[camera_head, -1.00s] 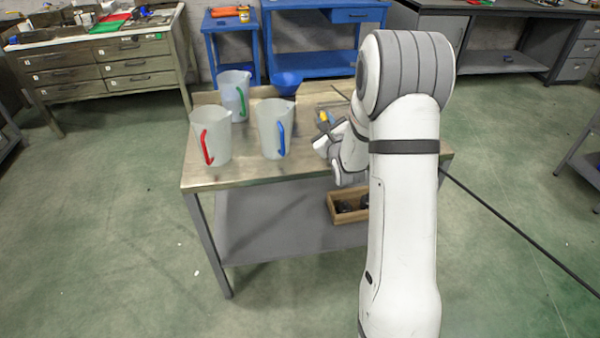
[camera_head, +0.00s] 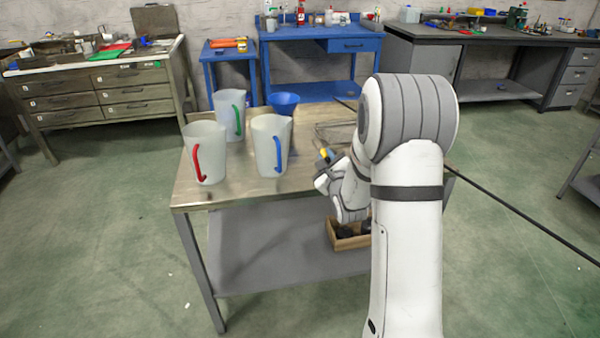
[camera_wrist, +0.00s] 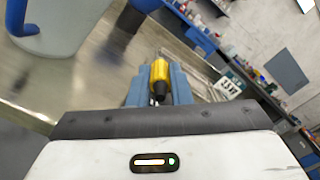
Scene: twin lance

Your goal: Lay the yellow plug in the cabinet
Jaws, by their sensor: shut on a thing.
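The yellow plug (camera_wrist: 159,71) sits between the blue-grey jaws of my gripper (camera_wrist: 156,88) in the wrist view, with its dark end towards the camera. In the head view it is a small yellow spot (camera_head: 325,154) just above the right part of the metal table, and my arm hides much of that area. My gripper is shut on it. Which piece is the cabinet is not certain: a beige drawer unit (camera_head: 100,82) stands at the back left, and a grey-doored bench (camera_head: 426,68) stands at the back right.
The metal table (camera_head: 240,188) carries translucent jugs with red (camera_head: 208,150), blue (camera_head: 268,158) and green (camera_head: 226,110) handles, and a blue funnel (camera_head: 283,102). A wooden box (camera_head: 347,241) is on its lower shelf. A blue workbench (camera_head: 315,42) stands behind. Green floor is open at left.

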